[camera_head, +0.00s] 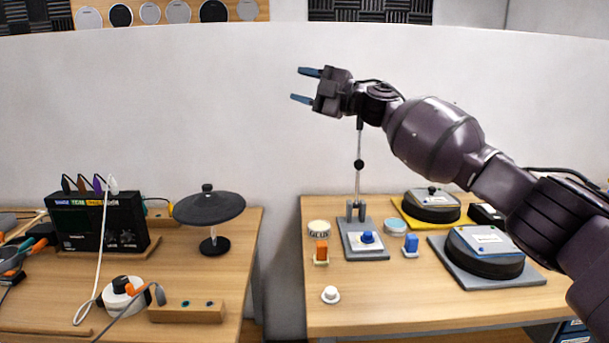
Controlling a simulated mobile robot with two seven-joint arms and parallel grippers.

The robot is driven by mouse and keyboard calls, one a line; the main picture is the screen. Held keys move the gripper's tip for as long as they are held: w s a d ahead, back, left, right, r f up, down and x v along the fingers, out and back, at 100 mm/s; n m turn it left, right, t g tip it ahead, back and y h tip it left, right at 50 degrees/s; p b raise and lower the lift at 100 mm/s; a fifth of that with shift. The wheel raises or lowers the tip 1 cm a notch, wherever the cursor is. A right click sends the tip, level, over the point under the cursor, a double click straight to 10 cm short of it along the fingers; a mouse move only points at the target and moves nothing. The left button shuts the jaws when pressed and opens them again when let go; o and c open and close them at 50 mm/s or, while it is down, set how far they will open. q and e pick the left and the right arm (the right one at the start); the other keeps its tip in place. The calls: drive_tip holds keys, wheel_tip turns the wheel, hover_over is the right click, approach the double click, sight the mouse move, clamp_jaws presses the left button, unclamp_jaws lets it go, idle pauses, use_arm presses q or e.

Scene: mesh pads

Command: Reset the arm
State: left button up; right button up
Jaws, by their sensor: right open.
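My right arm comes in from the right edge and reaches up and to the left across the view. Its gripper (305,85) is open and empty, with two blue fingertips apart and pointing left. It is in the air in front of the white wall, above the right table (380,305). Nothing touches its fingers. My left gripper and left arm are not in view.
The right table holds round black pads (485,252), a grey stand (363,240) with a thin upright rod, and small coloured blocks. The left table (238,240) holds a black box (98,220) with cables and a black disc (209,207) on a stand. A gap separates the tables.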

drive_tip(key=s+d+f+m+t+h+p, duration=0.1)
drive_tip(key=s+d+f+m+t+h, duration=0.35)
drive_tip(key=f, duration=0.65)
drive_tip(key=s+d+f+m+t+h, duration=0.2)
drive_tip(key=s+f+m, duration=0.45)
drive_tip(key=f, duration=0.35)
drive_tip(key=s+d+f+m+t+h+p, duration=0.1)
drive_tip(key=s+d+f+m+t+h, duration=0.35)
drive_tip(key=f, duration=0.65)
use_arm(q)
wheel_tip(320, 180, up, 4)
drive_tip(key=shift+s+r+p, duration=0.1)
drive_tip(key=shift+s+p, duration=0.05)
drive_tip(key=shift+p, duration=1)
use_arm(e)
drive_tip(key=s+d+f+m+g+h, duration=0.2)
drive_tip(key=s+d+f, duration=0.3)
drive_tip(key=s+f, duration=0.3)
drive_tip(key=s+d+f+m+g+h, duration=0.3)
drive_tip(key=s+f, duration=0.6)
drive_tip(key=s, duration=0.8)
drive_tip(key=s+d+f+m+g+h, duration=0.2)
drive_tip(key=s+d+f+m, duration=0.4)
drive_tip(key=s, duration=0.7)
wheel_tip(320, 180, down, 3)
drive_tip(key=shift+s+d+f+g, duration=0.15)
drive_tip(key=shift+d+g, duration=0.45)
drive_tip(key=shift+d, duration=0.5)
drive_tip(key=shift+m, duration=0.25)
